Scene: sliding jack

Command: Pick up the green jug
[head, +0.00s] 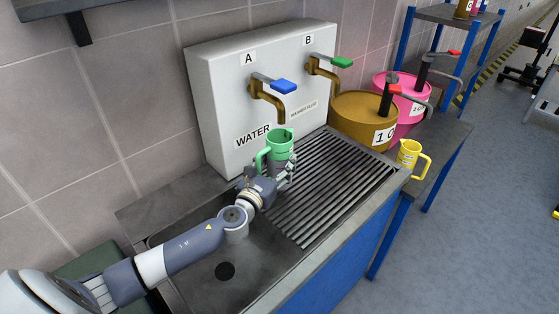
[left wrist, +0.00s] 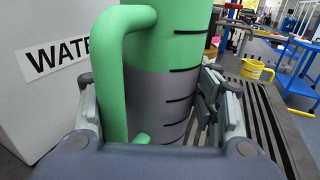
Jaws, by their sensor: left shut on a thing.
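The green jug (head: 280,143) is upright in the head view, below tap A and in front of the white panel. Its lower part is hidden by my left gripper (head: 279,178). My left gripper (left wrist: 160,115) is shut on the jug, one finger on each side. I cannot tell whether the jug touches the drain grate. My right gripper is not in view.
The white panel (head: 222,105) bears tap A with a blue lever (head: 283,87) and tap B with a green lever (head: 342,62). A slatted drain grate (head: 325,190) lies beside the sink. A yellow jug (head: 409,155) and brown (head: 362,112) and pink drums (head: 385,82) stand right.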

